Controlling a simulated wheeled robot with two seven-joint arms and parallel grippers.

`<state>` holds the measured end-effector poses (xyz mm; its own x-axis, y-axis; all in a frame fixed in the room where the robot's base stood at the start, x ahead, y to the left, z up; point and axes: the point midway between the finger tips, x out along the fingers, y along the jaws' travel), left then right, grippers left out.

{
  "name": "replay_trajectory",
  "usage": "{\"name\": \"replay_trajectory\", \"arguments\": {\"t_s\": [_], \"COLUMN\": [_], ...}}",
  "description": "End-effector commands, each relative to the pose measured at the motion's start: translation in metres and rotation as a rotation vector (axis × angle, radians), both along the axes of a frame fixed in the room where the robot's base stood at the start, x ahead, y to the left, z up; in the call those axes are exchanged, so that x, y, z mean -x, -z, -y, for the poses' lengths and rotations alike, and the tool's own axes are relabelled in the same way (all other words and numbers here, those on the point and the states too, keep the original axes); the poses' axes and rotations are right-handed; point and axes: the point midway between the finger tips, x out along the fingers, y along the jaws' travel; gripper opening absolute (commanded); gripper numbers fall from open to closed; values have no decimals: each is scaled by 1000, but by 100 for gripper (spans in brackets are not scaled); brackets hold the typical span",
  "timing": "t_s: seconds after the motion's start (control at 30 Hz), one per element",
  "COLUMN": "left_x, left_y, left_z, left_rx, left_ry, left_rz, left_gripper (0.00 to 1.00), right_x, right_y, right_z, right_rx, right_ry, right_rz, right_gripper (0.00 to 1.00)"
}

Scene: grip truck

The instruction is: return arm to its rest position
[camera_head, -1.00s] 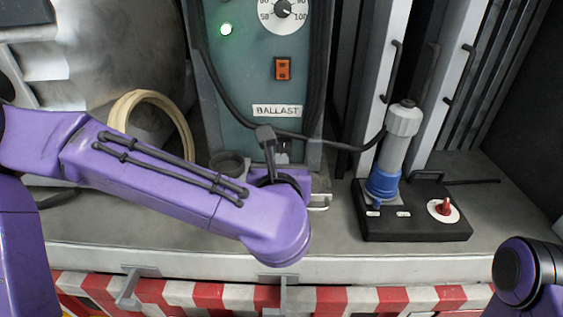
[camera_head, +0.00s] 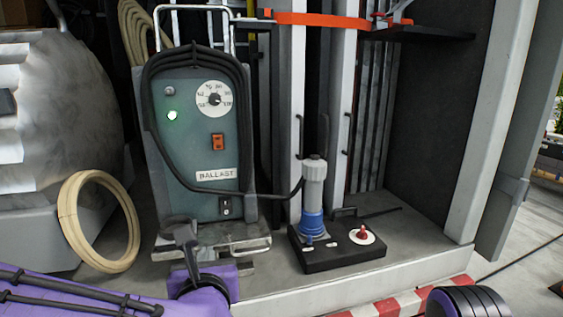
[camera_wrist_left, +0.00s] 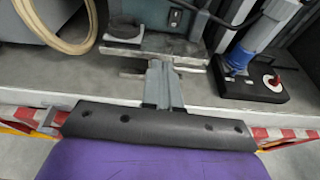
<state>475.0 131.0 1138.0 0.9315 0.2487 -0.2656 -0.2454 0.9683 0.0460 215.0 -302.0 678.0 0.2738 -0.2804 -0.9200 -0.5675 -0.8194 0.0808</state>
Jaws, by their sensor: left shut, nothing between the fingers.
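My left arm (camera_head: 85,297) is purple and comes in low from the left in the head view. My left gripper (camera_head: 184,238) is in front of the lower edge of the green ballast unit (camera_head: 195,135). In the left wrist view the left gripper (camera_wrist_left: 160,82) has its grey fingers together and empty, above the front of the truck bed. A dark, ribbed part of my right arm (camera_head: 465,303) shows at the bottom right of the head view. The right gripper is out of view.
A grey plug with a black cable stands upright in the blue socket (camera_head: 313,225) on a black box (camera_head: 340,252) with a red switch (camera_head: 362,232). A cream hose coil (camera_head: 72,215) leans at left. A green light (camera_head: 172,115) glows. Pale posts (camera_head: 490,130) stand right.

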Motion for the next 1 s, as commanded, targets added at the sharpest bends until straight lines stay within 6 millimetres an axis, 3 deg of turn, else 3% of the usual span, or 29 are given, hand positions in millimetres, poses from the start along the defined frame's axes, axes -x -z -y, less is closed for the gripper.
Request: {"name": "replay_trajectory", "arguments": {"t_s": [0.27, 0.37, 0.43, 0.57, 0.67, 0.77, 0.87, 0.9, 1.0], "left_x": [-6, -11, -15, -19, -15, 0, 34, 53, 106], "left_y": [-3, 6, 23, 80, 133, 201, 280, 310, 374], "left_z": [14, 17, 19, 19, 13, 1, -23, -35, -72], "left_rx": [-265, -431, -588, -910, -1139, -1387, -1637, -1723, -1888], "left_ry": [153, 226, 294, 448, 581, 763, 1006, 1113, 1386], "left_rz": [-25, -48, -81, -190, -287, -408, -545, -598, -722], "left_gripper": [0, 0, 0, 0, 0, 0, 0, 0, 0], "right_x": [-1, -1, -1, -1, -1, -1, -1, -1, -1], "right_y": [0, 0, 0, 0, 0, 0, 0, 0, 0], "right_z": [0, 0, 0, 0, 0, 0, 0, 0, 0], "right_rx": [0, 0, 0, 0, 0, 0, 0, 0, 0], "right_ry": [0, 0, 0, 0, 0, -1, -1, -1, -1], "right_rz": [2, 2, 2, 1, 1, 2, 2, 2, 2], "right_gripper": [40, 40, 40, 40, 40, 40, 40, 40, 40]}}
